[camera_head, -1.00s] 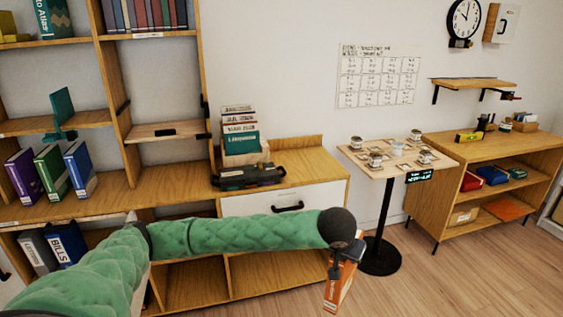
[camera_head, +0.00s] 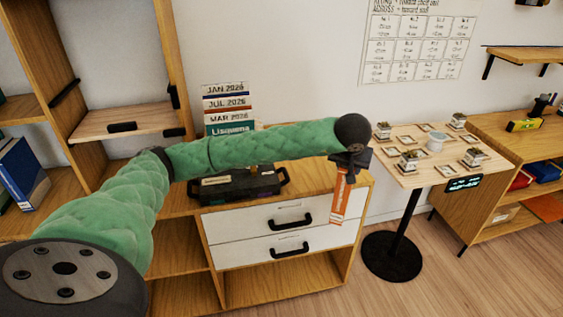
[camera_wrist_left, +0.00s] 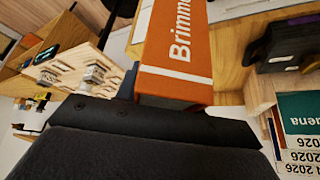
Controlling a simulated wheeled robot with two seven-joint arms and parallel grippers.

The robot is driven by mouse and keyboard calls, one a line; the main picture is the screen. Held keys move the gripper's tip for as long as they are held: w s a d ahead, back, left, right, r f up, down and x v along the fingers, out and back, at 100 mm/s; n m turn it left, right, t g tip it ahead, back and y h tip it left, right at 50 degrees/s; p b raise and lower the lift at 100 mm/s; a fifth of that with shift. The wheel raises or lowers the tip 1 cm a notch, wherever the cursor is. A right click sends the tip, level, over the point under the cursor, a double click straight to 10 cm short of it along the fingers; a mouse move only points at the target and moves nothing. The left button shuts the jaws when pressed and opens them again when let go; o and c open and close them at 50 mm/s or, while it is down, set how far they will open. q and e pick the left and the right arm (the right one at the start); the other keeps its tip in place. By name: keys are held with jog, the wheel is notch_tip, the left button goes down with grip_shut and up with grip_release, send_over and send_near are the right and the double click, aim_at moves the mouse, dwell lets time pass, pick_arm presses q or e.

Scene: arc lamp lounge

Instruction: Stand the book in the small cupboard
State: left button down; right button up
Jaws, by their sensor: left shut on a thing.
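An orange book (camera_head: 341,198) hangs from my left gripper (camera_head: 350,163), tilted, in front of the right end of the drawer unit. In the left wrist view the orange book (camera_wrist_left: 178,62) shows a white title, "Brimm…", and its far part is cut off. My left gripper is shut on it. A compartment (camera_head: 120,62) in the tall wooden shelf at left has a lowered wooden flap (camera_head: 95,124) with black handles; it may be the small cupboard, but I cannot tell for sure. My right gripper is not in view.
A black case (camera_head: 235,185) and stacked boxes or books (camera_head: 232,125) stand on the drawer unit (camera_head: 265,228), behind my left arm.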

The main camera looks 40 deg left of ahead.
pick_arm(q)
jog(key=w+a+r+n+g+y+p, duration=0.1)
jog(key=w+a+r+n+y, duration=0.2)
jog(key=a+r, duration=0.4)
jog(key=w+a+r+n+g, duration=0.1)
jog(key=w+a+r+n, duration=0.3)
jog(key=a, duration=0.4)
jog(key=a+f+p, duration=0.5)
jog(key=a+f, duration=0.5)
jog(key=shift+w+a, duration=0.2)
jog(key=shift+w, duration=0.25)
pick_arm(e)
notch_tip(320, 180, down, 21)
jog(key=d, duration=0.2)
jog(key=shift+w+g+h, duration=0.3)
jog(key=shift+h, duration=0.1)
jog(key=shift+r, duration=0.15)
pick_arm(q)
jog(key=c, duration=0.9)
grip_release()
jog(key=shift+f, duration=0.1)
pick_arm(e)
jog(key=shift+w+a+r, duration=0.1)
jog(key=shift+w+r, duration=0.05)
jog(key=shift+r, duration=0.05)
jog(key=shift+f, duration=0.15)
